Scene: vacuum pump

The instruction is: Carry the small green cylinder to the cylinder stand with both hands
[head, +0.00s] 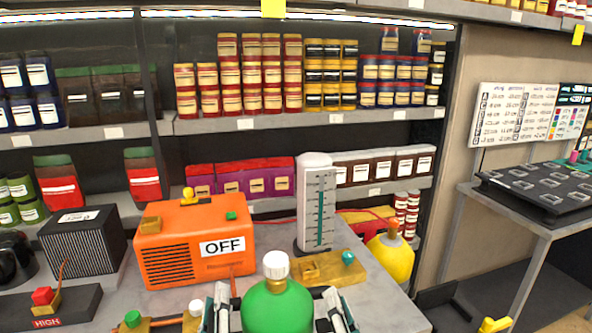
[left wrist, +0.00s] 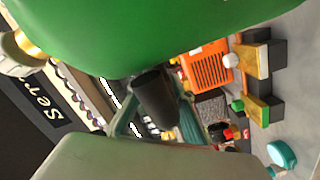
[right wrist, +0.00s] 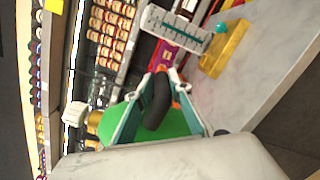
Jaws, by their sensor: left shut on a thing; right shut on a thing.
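The green cylinder (head: 277,310), with a white cap and gold neck, stands roughly upright between my two grippers at the bottom centre of the head view. My left gripper (head: 222,312) is shut on its left side, and my right gripper (head: 335,312) is shut on its right side. The cylinder fills the top of the left wrist view (left wrist: 150,30) and shows behind the fingers in the right wrist view (right wrist: 175,122). Its lower part is cut off in the head view. I cannot make out the cylinder stand for certain.
An orange box (head: 180,258) marked OFF, a white gauge (head: 318,205) and a yellow board (head: 330,270) are on the grey table ahead. A yellow cylinder (head: 392,258) is at right. A side table (head: 530,215) stands far right, with floor between.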

